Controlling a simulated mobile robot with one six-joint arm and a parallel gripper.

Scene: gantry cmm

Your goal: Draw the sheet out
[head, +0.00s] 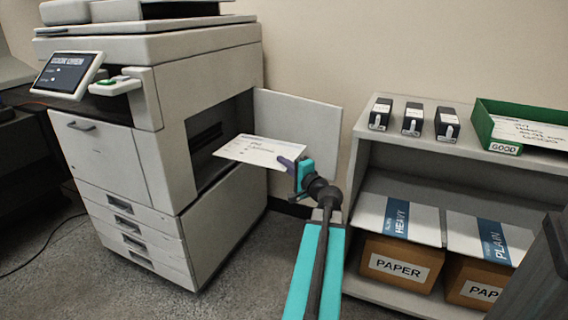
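A white printed sheet (246,149) is at the open side of the copier (150,120), roughly level, in front of the dark side opening (203,150). Its whole outline seems to show, with nothing visible under it. My gripper (287,164) is at the sheet's right end, with a dark finger over its near right corner. It appears shut on the sheet, though the lower finger is hidden. The copier's side door (310,125) stands open behind the gripper. Whether the sheet's left end still touches the copier cannot be told.
A shelf unit (365,155) stands at right. On top are several black-and-white cartridges (412,120) and a green tray (484,124) labelled GOOD, holding papers. Below are boxes labelled PAPER (400,264). A dark bin-like object (535,270) is at the lower right. Floor (240,285) before the copier is clear.

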